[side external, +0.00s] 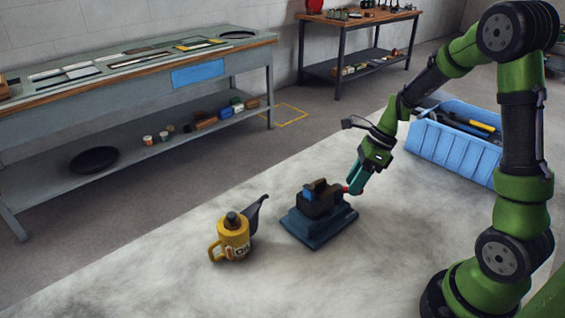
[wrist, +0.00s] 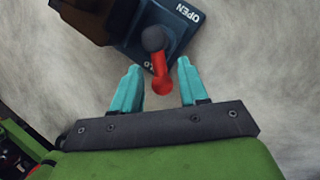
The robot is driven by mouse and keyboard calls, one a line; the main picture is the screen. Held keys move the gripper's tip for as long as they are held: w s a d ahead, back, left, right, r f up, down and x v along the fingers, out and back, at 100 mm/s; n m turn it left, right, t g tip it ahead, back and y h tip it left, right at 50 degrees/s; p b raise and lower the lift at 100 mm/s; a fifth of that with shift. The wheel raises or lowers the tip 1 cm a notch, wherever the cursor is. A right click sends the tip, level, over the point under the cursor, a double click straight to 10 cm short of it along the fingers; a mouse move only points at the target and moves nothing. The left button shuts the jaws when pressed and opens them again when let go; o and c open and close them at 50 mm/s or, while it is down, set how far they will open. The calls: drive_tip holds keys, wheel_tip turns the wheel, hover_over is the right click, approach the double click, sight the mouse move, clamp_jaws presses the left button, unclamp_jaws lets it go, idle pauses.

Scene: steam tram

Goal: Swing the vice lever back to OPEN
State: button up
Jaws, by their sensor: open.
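The vice (side external: 320,209) stands on the pale work surface, on a dark blue base, with a dark block in its top. Its red lever (wrist: 160,72) shows in the wrist view, with a dark round pivot at one end and a red knob at the other. The base is lettered OPEN (wrist: 187,13) on the right; a second word beside the lever is mostly covered by it. The lever lies by that second word, away from OPEN. My gripper (wrist: 156,80) is open, its teal fingers on either side of the lever, with a gap visible on both sides.
A yellow oil can (side external: 233,241) with a dark spout stands left of the vice. A blue crate (side external: 452,147) holding tools sits behind and right of my gripper. Pale surface is clear in front of the vice. Workbenches stand beyond.

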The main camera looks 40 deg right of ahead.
drive_tip(key=shift+a+f, duration=0.15)
drive_tip(key=shift+f, duration=0.1)
clamp_jaws()
drive_tip(key=shift+w, duration=0.1)
